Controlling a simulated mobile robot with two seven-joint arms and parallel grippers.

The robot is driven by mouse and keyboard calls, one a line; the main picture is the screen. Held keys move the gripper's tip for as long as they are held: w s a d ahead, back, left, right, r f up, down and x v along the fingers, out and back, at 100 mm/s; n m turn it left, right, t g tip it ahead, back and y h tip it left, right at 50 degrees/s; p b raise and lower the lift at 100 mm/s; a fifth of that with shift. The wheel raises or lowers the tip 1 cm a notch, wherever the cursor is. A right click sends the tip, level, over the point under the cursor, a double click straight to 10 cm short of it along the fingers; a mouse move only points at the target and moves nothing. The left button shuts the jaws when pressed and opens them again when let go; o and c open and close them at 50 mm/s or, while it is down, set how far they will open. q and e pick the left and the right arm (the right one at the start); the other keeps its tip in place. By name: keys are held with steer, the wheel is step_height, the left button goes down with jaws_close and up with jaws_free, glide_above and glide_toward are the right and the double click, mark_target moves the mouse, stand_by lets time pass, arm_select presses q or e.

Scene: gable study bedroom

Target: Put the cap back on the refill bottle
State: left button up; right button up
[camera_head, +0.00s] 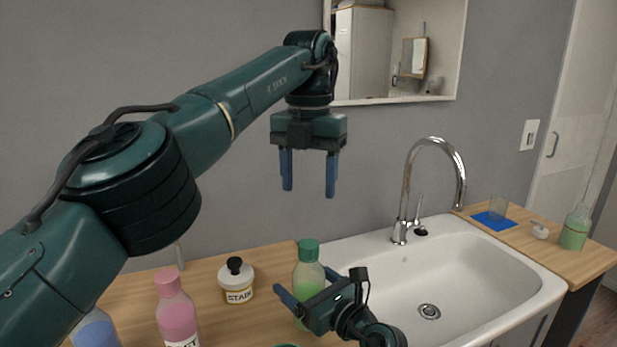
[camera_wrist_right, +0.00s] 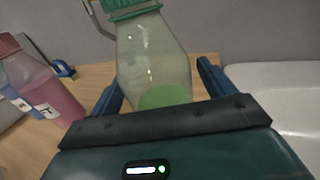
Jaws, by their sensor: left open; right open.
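A clear bottle of green liquid (camera_head: 309,270) stands upright on the wooden counter, with a green cap (camera_head: 308,250) on its top. I cannot tell whether the cap is tightened. In the right wrist view the bottle (camera_wrist_right: 155,60) fills the middle, and the cap (camera_wrist_right: 128,8) is cut by the top edge. My right gripper (camera_head: 309,286) is open at the bottle, one finger to each side of it, not closed on it. Its fingers also show in the right wrist view (camera_wrist_right: 158,85). My left gripper (camera_head: 309,175) is open and empty, high above the bottle.
A pink bottle (camera_head: 176,310), a labelled jar (camera_head: 237,283) with a black knob and a blue bottle (camera_head: 95,328) stand left on the counter. Right are the white sink (camera_head: 480,270) and faucet (camera_head: 407,190). Beyond it sit a green dispenser (camera_head: 574,230) and blue cloth (camera_head: 492,221).

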steer(key=v, duration=1.2)
steer(key=shift+s+d, duration=0.1)
steer(key=shift+s, duration=0.15)
